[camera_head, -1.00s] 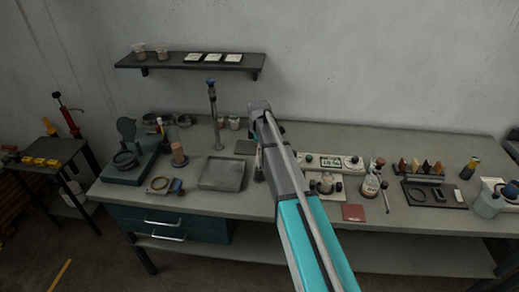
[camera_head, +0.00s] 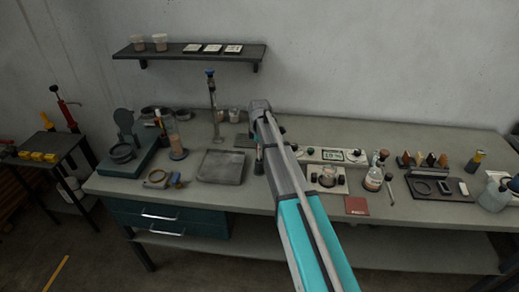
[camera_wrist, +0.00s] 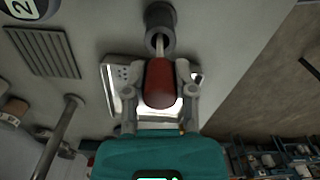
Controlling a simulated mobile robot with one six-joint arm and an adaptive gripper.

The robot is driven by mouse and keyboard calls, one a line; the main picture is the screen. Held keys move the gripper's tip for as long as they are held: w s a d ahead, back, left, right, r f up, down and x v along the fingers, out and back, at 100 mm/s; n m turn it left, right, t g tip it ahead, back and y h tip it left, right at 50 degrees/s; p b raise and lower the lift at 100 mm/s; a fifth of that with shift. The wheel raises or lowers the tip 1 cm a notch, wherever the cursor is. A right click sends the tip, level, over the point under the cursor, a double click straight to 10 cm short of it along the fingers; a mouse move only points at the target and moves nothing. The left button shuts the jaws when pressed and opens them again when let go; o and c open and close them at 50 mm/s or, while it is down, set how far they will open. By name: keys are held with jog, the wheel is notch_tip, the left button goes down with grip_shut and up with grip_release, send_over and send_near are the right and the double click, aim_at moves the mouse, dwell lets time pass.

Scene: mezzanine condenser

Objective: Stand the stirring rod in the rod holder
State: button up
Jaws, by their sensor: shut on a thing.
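In the wrist view, my gripper (camera_wrist: 160,80) is shut on the red-brown handle of the stirring rod (camera_wrist: 160,87). The rod's thin pale shaft runs from the handle to the dark round rod holder (camera_wrist: 160,27). The shaft's end lies at or inside the holder's opening; how deep it sits cannot be told. In the head view, the dark holder (camera_head: 259,167) shows just left of my arm on the bench. My arm hides most of the gripper and rod there.
A grey tray (camera_head: 221,167) lies left of the holder, with a tall metal stand (camera_head: 214,108) behind it. A device with a lit display (camera_head: 332,155) and a bottle (camera_head: 374,178) stand to the right. A wall shelf (camera_head: 190,53) hangs above.

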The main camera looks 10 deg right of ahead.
jog(key=o, duration=1)
jog(key=shift+r, duration=0.25)
